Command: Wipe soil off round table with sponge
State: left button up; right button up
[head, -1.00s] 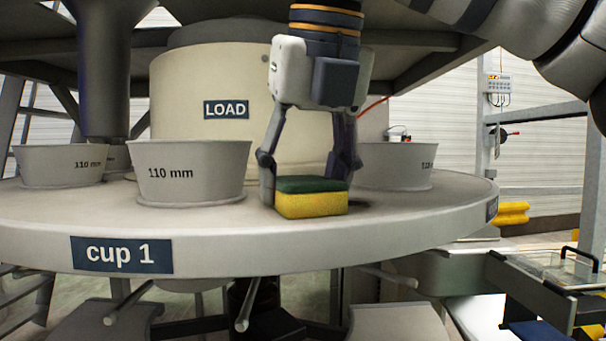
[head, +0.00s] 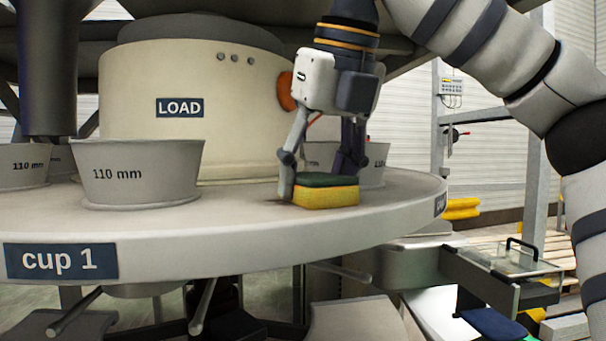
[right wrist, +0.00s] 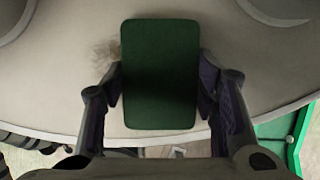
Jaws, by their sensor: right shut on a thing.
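The round table (head: 230,235) is a pale grey disc with a "cup 1" label on its rim. The sponge (head: 327,198), yellow below and green on top, rests flat on the table near its right edge. My right gripper (head: 322,182) points down and is shut on the sponge, one finger at each side. In the right wrist view the sponge's green face (right wrist: 160,75) sits between the fingers. A faint brown soil smudge (right wrist: 106,51) shows on the table just left of the sponge there; any soil under the sponge is hidden. My left gripper is out of view.
A grey 110 mm cup (head: 140,172) stands left of the sponge, and another cup (head: 376,163) stands behind my right gripper. The cream LOAD drum (head: 190,70) rises at the table's middle. A tray (head: 510,262) lies beyond the table's right edge.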

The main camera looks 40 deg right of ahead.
jog(key=d, duration=0.3)
jog(key=shift+s, duration=0.2)
jog(key=shift+w+a+f, duration=0.1)
jog(key=shift+w+a, duration=0.1)
jog(key=shift+a, duration=0.9)
jog(key=shift+w+a+f, duration=0.1)
jog(key=shift+w+a, duration=0.05)
jog(key=shift+a, duration=0.95)
jog(key=shift+w+a+r, duration=0.1)
jog(key=shift+w+a, duration=0.05)
jog(key=shift+a, duration=0.9)
jog(key=shift+w+a+r, duration=0.1)
jog(key=shift+w+a, duration=0.1)
jog(key=shift+a, duration=0.85)
jog(key=shift+w+a+r, duration=0.1)
jog(key=shift+w+a, duration=0.05)
jog(key=shift+a, duration=0.9)
jog(key=shift+d, duration=0.1)
jog(key=shift+r, duration=3.05)
send_over(254, 206)
jog(key=s, duration=0.1)
jog(key=shift+s+a+f, duration=0.1)
jog(key=shift+a+f, duration=0.05)
jog(key=shift+f, duration=0.95)
jog(key=shift+a+f, duration=0.1)
jog(key=shift+f, duration=1)
